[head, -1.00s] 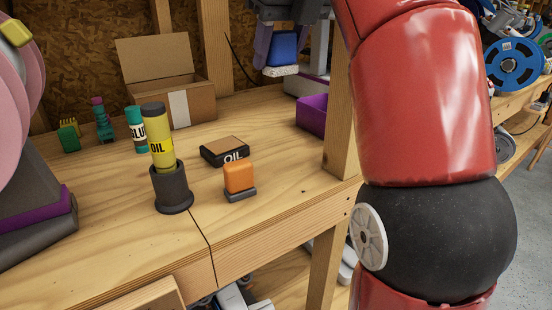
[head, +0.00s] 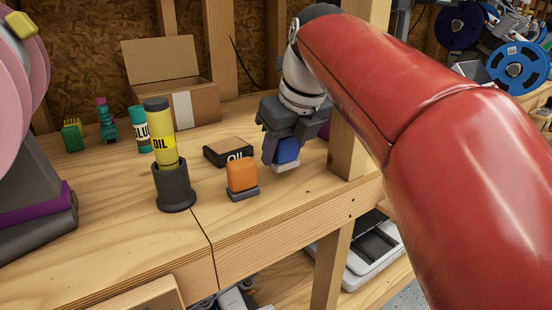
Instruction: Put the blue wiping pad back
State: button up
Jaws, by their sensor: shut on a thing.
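My gripper (head: 284,150) is shut on the blue wiping pad (head: 287,151), which has a white pad face (head: 286,167) underneath. The gripper points down, with the pad low over the bench top, just right of the orange block (head: 242,173) on its dark base. I cannot tell whether the white face touches the wood.
A yellow oil bottle (head: 161,135) stands in a dark cup (head: 173,188). Behind are a glue bottle (head: 139,129), a teal tool (head: 106,121), a green brush (head: 72,135) and an open cardboard box (head: 190,105). A wooden post (head: 348,143) stands right of my gripper. The front bench strip is clear.

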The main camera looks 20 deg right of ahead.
jog(key=shift+f, duration=1)
jog(key=shift+f, duration=0.15)
jog(key=o, duration=1)
jog(key=shift+r, duration=0.3)
jog(key=p+v, duration=0.2)
jog(key=v, duration=0.9)
jog(key=shift+s+d+r, duration=0.1)
jog(key=shift+s+r, duration=0.05)
jog(key=shift+r, duration=0.2)
